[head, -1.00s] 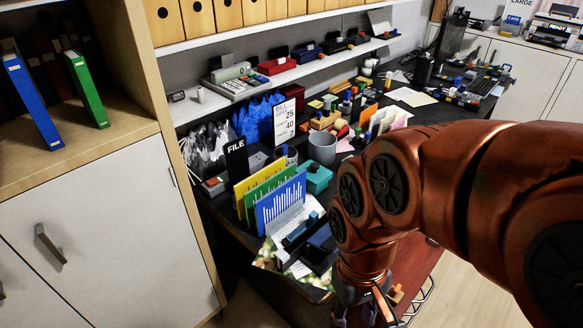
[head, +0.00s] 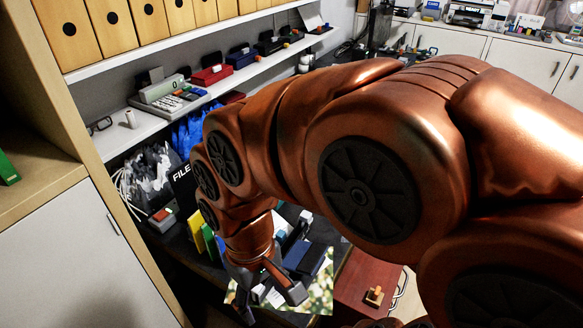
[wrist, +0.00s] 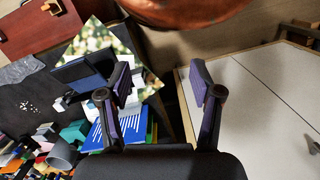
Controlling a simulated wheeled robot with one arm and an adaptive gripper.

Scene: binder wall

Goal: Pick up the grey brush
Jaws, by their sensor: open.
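I cannot make out a grey brush for certain in either view. My gripper (head: 268,290) is low over the near end of the dark desk, above a green-and-white patterned sheet (head: 320,292). In the wrist view my gripper (wrist: 159,80) has its two fingers wide apart, with nothing held between them. Small white and grey items lie beside the left finger there, too small and covered to name. My arm hides much of the desk in the head view.
A dark blue box (wrist: 84,72) lies on the sheet, close to the left finger. Blue-and-white chart folders (wrist: 103,128) and a grey cup (wrist: 62,153) stand on the desk. A white cupboard (wrist: 255,95) is at right.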

